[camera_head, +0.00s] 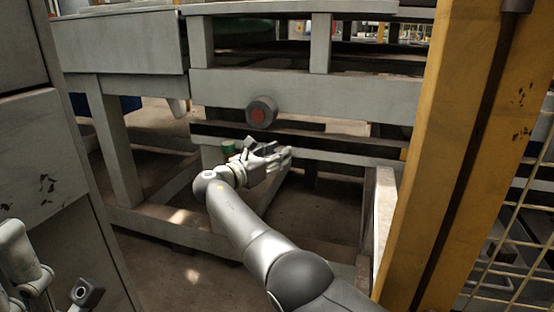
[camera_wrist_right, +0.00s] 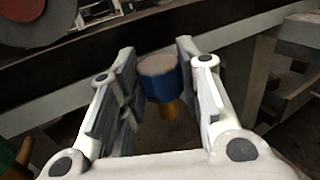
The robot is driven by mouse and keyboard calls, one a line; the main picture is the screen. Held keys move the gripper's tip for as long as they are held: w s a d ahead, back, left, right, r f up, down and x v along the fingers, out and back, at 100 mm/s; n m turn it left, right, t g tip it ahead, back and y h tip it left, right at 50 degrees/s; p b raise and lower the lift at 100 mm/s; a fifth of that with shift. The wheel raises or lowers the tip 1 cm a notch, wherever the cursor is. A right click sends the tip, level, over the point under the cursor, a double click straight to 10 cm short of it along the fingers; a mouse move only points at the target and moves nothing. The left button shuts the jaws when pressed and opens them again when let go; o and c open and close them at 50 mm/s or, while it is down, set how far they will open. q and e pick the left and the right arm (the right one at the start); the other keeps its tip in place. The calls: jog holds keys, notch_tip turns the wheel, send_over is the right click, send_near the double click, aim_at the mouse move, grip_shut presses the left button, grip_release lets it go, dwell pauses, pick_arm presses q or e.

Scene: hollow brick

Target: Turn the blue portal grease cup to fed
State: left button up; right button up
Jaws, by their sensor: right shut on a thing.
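The blue portal grease cup (camera_wrist_right: 161,82) has a blue body, a pale round top and a brass stem. In the right wrist view it sits between the two fingers of my right gripper (camera_wrist_right: 158,75), which is shut on it. In the head view my right gripper (camera_head: 274,157) is below the front beam of the machine frame, and its fingers hide most of the cup. Parts of my left arm and gripper (camera_head: 88,292) show at the lower left, away from the cup; its fingers cannot be made out.
A green cup (camera_head: 228,148) stands just left of my right gripper. A grey round knob with a red face (camera_head: 258,115) sticks out from the beam above. A yellow post (camera_head: 447,150) and mesh fence bound the right side; a grey cabinet (camera_head: 45,150) stands left.

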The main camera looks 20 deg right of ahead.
dwell(0.7)
jog(key=o, duration=1)
jog(key=v, duration=0.7)
jog(key=shift+a, duration=0.25)
jog(key=shift+s, duration=0.1)
